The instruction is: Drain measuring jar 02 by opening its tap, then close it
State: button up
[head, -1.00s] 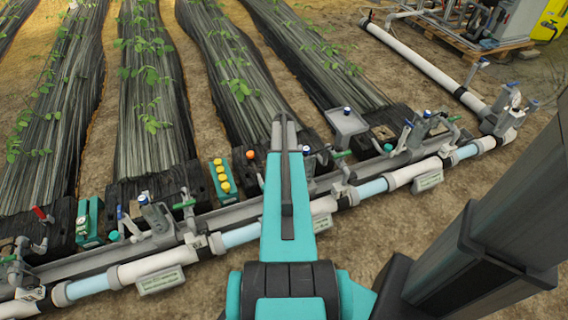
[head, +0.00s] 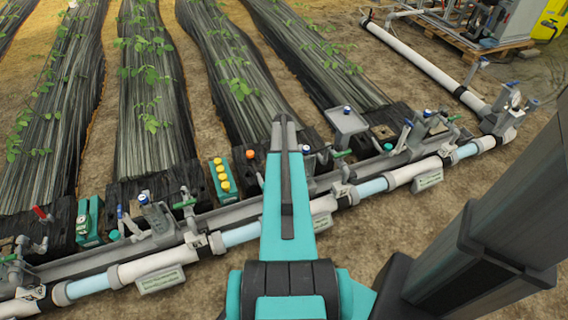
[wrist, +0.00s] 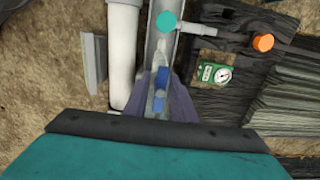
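In the wrist view, my gripper (wrist: 161,92) points down over the grey channel (wrist: 158,40) beside the white pipe. Its two grey-violet fingers stand on either side of a small blue part (wrist: 160,76), which may be a tap handle. I cannot tell whether the fingers touch it, or how far apart they are. In the head view my own arm hides the gripper. No jar is clearly marked 02, and the tap's position cannot be read. Blue-topped fittings (head: 155,216) stand along the line in the head view.
The white pipe (head: 158,266) with pale-blue sections and label plates (head: 160,279) crosses the head view. Near the gripper lie a turquoise cap (wrist: 166,21), an orange knob (wrist: 263,42) and a green gauge box (wrist: 214,73). Black-covered plant beds (head: 150,100) lie behind; bare soil is in front.

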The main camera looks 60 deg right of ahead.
jog(key=shift+c, duration=1.1)
jog(key=o, duration=0.8)
jog(key=shift+f, duration=0.25)
jog(key=shift+r+p, duration=2.45)
jog(key=shift+r, duration=1.6)
